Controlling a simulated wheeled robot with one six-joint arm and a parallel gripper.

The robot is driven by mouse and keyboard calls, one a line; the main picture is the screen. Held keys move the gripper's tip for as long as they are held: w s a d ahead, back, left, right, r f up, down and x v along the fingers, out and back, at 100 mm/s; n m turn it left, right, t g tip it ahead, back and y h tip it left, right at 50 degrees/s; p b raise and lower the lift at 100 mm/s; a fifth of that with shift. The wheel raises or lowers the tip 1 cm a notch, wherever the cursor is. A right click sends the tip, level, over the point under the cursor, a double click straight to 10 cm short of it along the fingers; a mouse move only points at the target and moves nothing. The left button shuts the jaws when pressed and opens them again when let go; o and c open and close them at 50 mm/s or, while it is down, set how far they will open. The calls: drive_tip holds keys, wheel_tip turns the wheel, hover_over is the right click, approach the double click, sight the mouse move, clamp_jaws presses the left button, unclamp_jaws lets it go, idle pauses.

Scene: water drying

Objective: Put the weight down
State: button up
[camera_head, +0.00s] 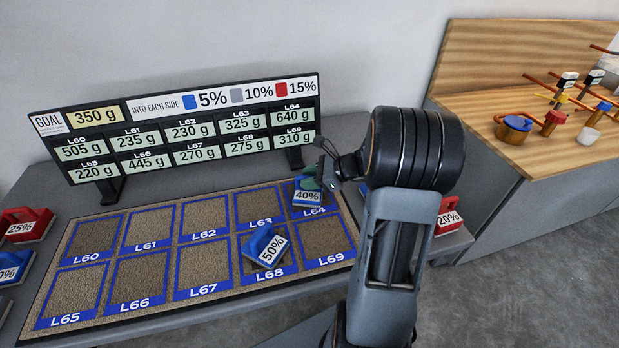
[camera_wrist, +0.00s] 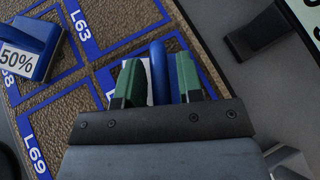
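A blue weight labelled 40% (camera_head: 307,197) is at the L64 square of the mat (camera_head: 74,238), at the mat's far right. My gripper (camera_head: 325,176) is over it. In the wrist view, the green fingers of my gripper (camera_wrist: 160,82) stand on either side of the weight's blue handle (camera_wrist: 158,66), with narrow gaps showing. The weight's lower part is mostly hidden by the fingers. Another blue weight labelled 50% (camera_head: 266,248) sits tilted askew over the L63 and L68 squares; it also shows in the wrist view (camera_wrist: 38,35).
The display board (camera_head: 180,127) stands behind the mat. Red 25% (camera_head: 25,224) and blue weights (camera_head: 12,268) lie left of the mat. A red 20% weight (camera_head: 448,218) is right of my arm. A wooden bench (camera_head: 480,95) stands at right. The mat's left squares are empty.

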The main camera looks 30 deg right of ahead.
drive_tip(key=shift+o, duration=0.5)
drive_tip(key=shift+r, duration=0.1)
drive_tip(key=shift+d+r, duration=0.15)
drive_tip(key=p+v, duration=0.2)
drive_tip(key=v, duration=0.9)
drive_tip(key=s+a+n+g+h, duration=0.2)
drive_tip(key=s+a+n+h, duration=0.2)
drive_tip(key=a+n, duration=0.4)
drive_tip(key=s+a+n+g+h, duration=0.2)
drive_tip(key=s+a+n+h, duration=0.3)
drive_tip(key=a+n, duration=0.4)
drive_tip(key=s+n, duration=0.1)
drive_tip(key=n, duration=0.6)
drive_tip(key=shift+a+r+g, duration=0.15)
drive_tip(key=shift+r+g, duration=0.15)
